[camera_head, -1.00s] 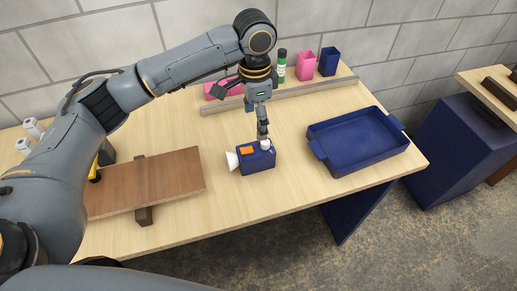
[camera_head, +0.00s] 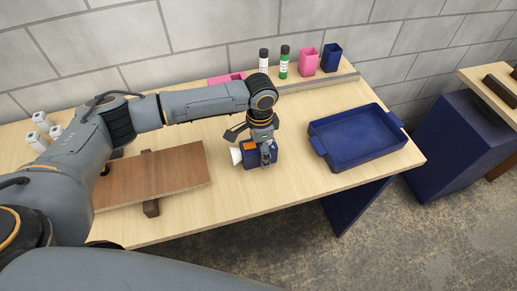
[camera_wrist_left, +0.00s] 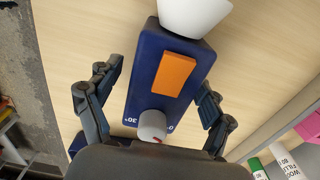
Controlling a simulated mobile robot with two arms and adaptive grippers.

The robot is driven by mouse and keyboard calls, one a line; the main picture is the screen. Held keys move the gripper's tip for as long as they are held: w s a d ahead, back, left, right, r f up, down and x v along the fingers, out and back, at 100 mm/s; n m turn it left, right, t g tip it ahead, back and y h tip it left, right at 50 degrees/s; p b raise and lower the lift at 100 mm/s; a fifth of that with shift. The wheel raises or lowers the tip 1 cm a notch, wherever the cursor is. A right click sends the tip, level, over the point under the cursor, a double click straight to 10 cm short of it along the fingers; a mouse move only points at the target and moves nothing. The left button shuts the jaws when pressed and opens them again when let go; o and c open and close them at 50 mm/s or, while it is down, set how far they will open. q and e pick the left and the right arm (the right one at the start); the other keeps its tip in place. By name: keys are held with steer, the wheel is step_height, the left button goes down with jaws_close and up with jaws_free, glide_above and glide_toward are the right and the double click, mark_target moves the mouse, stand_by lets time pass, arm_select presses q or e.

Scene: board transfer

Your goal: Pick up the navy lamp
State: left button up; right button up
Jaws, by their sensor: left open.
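The navy lamp (camera_head: 250,159) is a small box with an orange panel, a white cone at its left end and a white knob. It sits on the wooden table, partly hidden by my left gripper (camera_head: 267,158). In the left wrist view the lamp (camera_wrist_left: 145,72) lies between the two spread fingers of my left gripper (camera_wrist_left: 157,86), with a gap visible beside it on each side. The left gripper is open and low over the lamp. My right gripper is not in view.
A navy tray (camera_head: 314,143) stands right of the lamp. A brown board (camera_head: 155,178) lies on a support to the left. Pink (camera_head: 308,60) and navy (camera_head: 331,58) cups and two bottles (camera_head: 284,62) stand along the back. Table between lamp and tray is clear.

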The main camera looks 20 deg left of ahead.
arm_select(q)
steer(key=c, duration=1.3)
steer(key=shift+c, duration=0.5)
steer(key=shift+r, duration=0.1)
